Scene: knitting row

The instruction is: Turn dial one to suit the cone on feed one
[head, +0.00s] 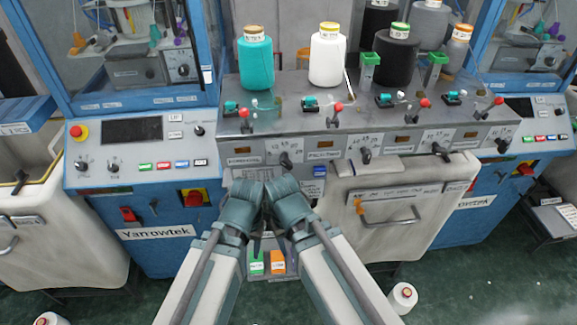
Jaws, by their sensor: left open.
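A teal yarn cone (256,64) with a yellowish top label stands on the leftmost feed of the grey feed bench. Its label is too small to read. The leftmost black dial (286,160) is on the bench's sloping front, with a small numbered scale around it; I cannot read its setting for certain. My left gripper (248,191) is open, below and left of this dial and apart from it. My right gripper (279,188) is beside it, just below the dial; its fingers are hidden from view, so its opening does not show.
A white cone (327,58) and dark and grey cones stand further right on the bench. Red-knobbed levers (244,113) line its top edge. More dials (366,155) sit along the front. A blue machine (140,150) with switches stands left. Loose cones (403,297) lie on the floor.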

